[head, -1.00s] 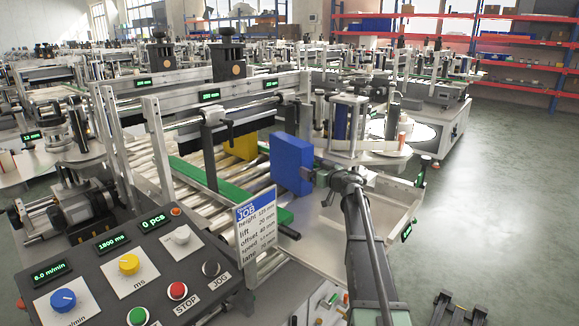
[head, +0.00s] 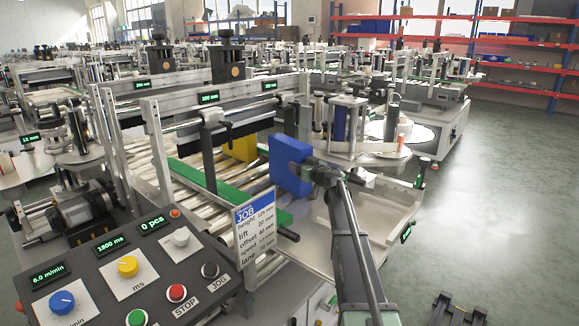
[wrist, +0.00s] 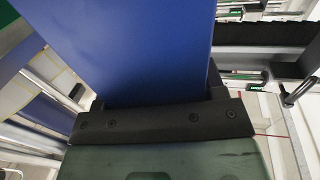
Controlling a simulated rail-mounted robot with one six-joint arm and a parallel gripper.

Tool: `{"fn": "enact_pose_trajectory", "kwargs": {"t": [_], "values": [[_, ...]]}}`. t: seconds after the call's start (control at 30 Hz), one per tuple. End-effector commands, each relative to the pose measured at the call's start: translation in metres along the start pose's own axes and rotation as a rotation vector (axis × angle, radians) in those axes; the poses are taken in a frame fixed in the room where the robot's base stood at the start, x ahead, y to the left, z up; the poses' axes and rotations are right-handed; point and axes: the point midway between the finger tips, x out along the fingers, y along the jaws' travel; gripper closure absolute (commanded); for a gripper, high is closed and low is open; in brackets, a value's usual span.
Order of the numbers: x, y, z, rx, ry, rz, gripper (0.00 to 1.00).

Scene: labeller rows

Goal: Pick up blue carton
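The blue carton (head: 286,160) stands at the near right end of the roller conveyor, leaning slightly. My gripper (head: 304,173) is at its right side, with the fingers along the carton. In the wrist view the blue carton (wrist: 140,45) fills the space in front of my gripper (wrist: 157,100). A dark finger shows against each side edge of the carton, with no clear gap, so my gripper looks shut on it.
A yellow carton (head: 240,147) stands behind on the rollers. A green belt guide (head: 205,182) runs beside the carton. The job sign (head: 256,230) and control panel (head: 130,270) are in front. A metal tray table (head: 375,215) lies to the right, mostly clear.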

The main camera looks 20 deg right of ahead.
Motion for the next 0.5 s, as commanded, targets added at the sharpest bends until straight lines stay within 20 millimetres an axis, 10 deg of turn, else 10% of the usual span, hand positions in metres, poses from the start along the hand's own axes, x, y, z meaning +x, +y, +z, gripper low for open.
{"fn": "enact_pose_trajectory", "kwargs": {"t": [0.17, 0.5], "values": [[-0.0001, 0.0001, 0.0, 0.0, 0.0, 0.0, 0.69], [-0.0013, -0.0026, -0.0078, 0.001, 0.0, 0.0, 0.69]]}}
